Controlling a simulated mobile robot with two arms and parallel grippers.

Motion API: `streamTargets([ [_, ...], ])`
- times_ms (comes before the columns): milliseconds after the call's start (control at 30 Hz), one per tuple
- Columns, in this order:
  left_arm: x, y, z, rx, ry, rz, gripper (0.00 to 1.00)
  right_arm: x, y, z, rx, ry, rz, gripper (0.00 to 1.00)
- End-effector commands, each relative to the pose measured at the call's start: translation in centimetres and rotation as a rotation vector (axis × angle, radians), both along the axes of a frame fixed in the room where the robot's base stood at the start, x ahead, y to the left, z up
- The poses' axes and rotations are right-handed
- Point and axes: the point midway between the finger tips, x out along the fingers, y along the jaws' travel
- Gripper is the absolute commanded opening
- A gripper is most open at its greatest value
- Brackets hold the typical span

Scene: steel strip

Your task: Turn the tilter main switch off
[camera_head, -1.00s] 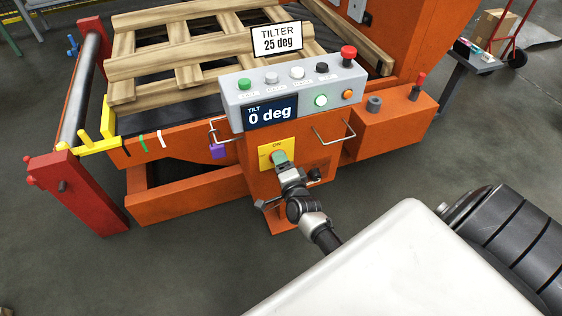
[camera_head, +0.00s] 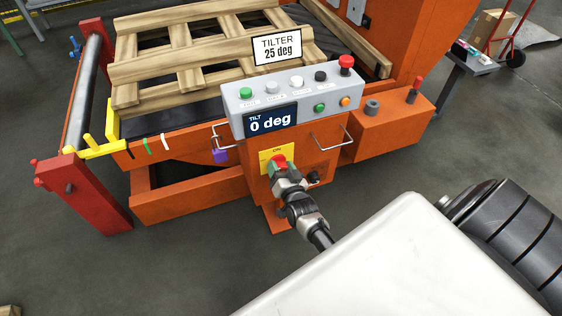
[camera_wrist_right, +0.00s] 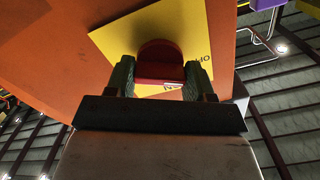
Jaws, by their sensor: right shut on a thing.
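The tilter main switch is a red handle (camera_head: 279,160) on a yellow plate (camera_head: 265,157), on the front of the orange post below the control panel. My right gripper (camera_head: 282,166) is at the switch, shut on the handle. In the right wrist view the red handle (camera_wrist_right: 159,62) sits between the two dark green finger pads of the gripper (camera_wrist_right: 159,78). The yellow plate (camera_wrist_right: 125,38) shows behind, with OFF lettering to the right and part of the ON lettering below the handle. My left gripper is not in view.
The grey control panel (camera_head: 336,103) above has several buttons and a display (camera_head: 271,121) reading 0 deg. Wire guards (camera_head: 333,139) stick out on both sides. A purple padlock (camera_head: 220,155) hangs at the left.

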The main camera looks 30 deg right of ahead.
Motion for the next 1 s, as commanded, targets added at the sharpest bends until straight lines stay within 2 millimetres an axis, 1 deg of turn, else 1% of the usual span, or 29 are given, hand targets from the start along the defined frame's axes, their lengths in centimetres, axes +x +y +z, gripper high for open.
streamTargets([
  [200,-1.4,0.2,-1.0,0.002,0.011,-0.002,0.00,-0.1,0.1,0.0,-0.182,0.047,0.000,0.29],
  [500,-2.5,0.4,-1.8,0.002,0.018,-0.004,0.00,0.0,0.1,-0.1,-0.367,0.092,0.001,0.29],
  [700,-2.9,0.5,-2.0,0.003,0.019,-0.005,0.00,-0.1,0.0,-0.1,-0.434,0.107,0.000,0.29],
  [1000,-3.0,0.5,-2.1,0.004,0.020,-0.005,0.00,-0.1,0.0,-0.1,-0.463,0.114,0.000,0.29],
])
